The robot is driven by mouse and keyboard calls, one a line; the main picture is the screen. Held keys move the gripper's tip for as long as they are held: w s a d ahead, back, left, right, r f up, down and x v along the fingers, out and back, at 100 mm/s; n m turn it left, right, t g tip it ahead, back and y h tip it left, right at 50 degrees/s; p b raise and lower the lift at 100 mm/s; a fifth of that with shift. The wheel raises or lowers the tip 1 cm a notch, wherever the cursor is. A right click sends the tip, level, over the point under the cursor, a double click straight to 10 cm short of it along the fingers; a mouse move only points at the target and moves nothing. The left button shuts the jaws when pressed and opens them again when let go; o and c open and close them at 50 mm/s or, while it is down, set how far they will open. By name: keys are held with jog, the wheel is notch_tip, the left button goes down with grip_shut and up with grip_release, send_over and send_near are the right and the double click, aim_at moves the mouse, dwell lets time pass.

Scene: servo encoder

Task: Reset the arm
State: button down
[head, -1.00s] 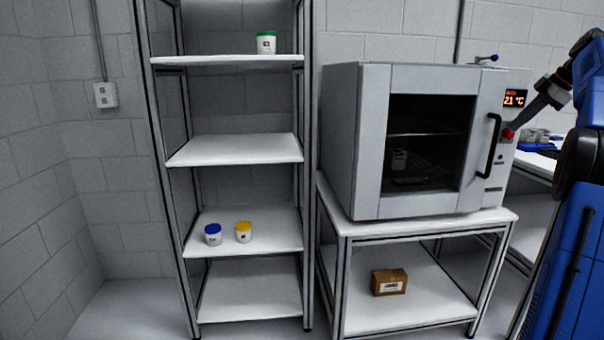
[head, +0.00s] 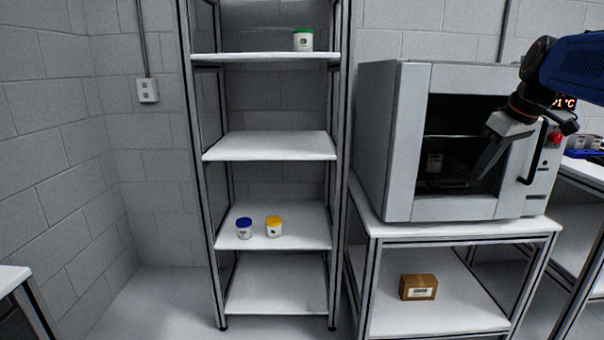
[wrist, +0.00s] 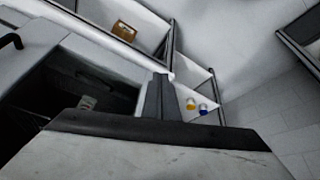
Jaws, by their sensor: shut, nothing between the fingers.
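My gripper (head: 478,174) hangs in front of the grey oven (head: 405,140) in the head view, its fingers pointing down and left across the dark window. In the wrist view my gripper (wrist: 158,96) shows as a dark closed pair of fingers with nothing between them. The arm reaches in from the upper right and hides part of the oven's front and its display. The oven's black handle (head: 527,166) is partly visible beside the gripper. I cannot tell the exact gap between the gripper and the oven.
A shelf rack (head: 270,147) stands left of the oven. It holds a green-lidded jar (head: 303,41), a blue-lidded jar (head: 244,229) and a yellow-lidded jar (head: 274,228). A cardboard box (head: 418,287) lies below the oven. A white jar (head: 434,162) shows inside the oven.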

jog(key=s+a+f+m, duration=0.1)
jog(key=s+a+f, duration=0.3)
jog(key=s+f, duration=0.4)
jog(key=s+a+f+m+h, duration=0.1)
jog(key=s+a+f, duration=0.3)
jog(key=s+f, duration=0.5)
jog(key=s+a+f+m, duration=0.3)
jog(key=s+a+f, duration=0.2)
jog(key=s+f, duration=0.3)
jog(key=shift+s+f, duration=0.25)
jog(key=shift+s, duration=0.35)
